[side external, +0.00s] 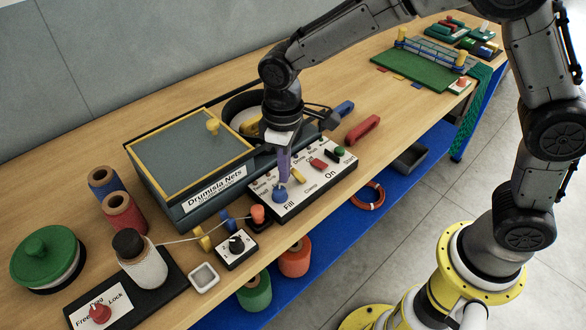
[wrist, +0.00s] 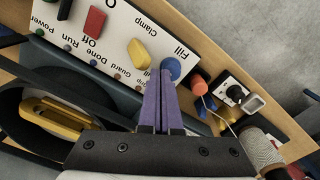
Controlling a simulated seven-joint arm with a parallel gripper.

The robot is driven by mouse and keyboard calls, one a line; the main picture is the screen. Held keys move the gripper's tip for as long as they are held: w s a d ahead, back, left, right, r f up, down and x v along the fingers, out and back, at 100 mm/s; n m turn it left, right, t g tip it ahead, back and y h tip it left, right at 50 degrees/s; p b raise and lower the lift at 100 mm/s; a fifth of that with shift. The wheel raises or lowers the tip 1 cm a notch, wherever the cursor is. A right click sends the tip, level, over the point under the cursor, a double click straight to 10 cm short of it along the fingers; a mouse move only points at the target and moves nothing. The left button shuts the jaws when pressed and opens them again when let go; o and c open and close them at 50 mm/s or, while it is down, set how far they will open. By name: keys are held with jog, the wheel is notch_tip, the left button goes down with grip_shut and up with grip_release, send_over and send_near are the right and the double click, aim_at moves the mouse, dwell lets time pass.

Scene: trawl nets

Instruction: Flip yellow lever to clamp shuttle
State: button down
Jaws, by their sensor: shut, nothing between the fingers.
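The yellow lever (side external: 298,175) sits on the white control panel (side external: 312,198), above the word Clamp. In the wrist view the lever (wrist: 139,53) lies just left of my fingertips. My gripper (side external: 283,182) points down with its purple fingers together and empty. Its tips (wrist: 165,76) are at the blue Fill knob (wrist: 171,68); I cannot tell whether they touch it. The blue knob (side external: 279,194) is right below them in the side view. A yellow oblong piece (wrist: 55,115), possibly the shuttle, lies inside a dark ring-shaped housing.
The panel also carries a red switch (side external: 318,164) and a green button (side external: 339,151). The grey Drumisla Nets box (side external: 190,160) stands left of my gripper. A thread runs from the white spool (side external: 143,265) past an orange peg (side external: 257,213). A loose red piece (side external: 362,128) lies behind the panel.

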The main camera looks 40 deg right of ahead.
aim_at(294, 170)
jog(key=shift+f, duration=0.9)
jog(key=shift+d, duration=0.15)
jog(key=shift+s+d+f, duration=0.1)
jog(key=shift+d, duration=1.2)
jog(key=shift+r, duration=0.2)
notch_tip(294, 170, up, 7)
jog(key=a, duration=0.1)
jog(key=shift+a, duration=0.15)
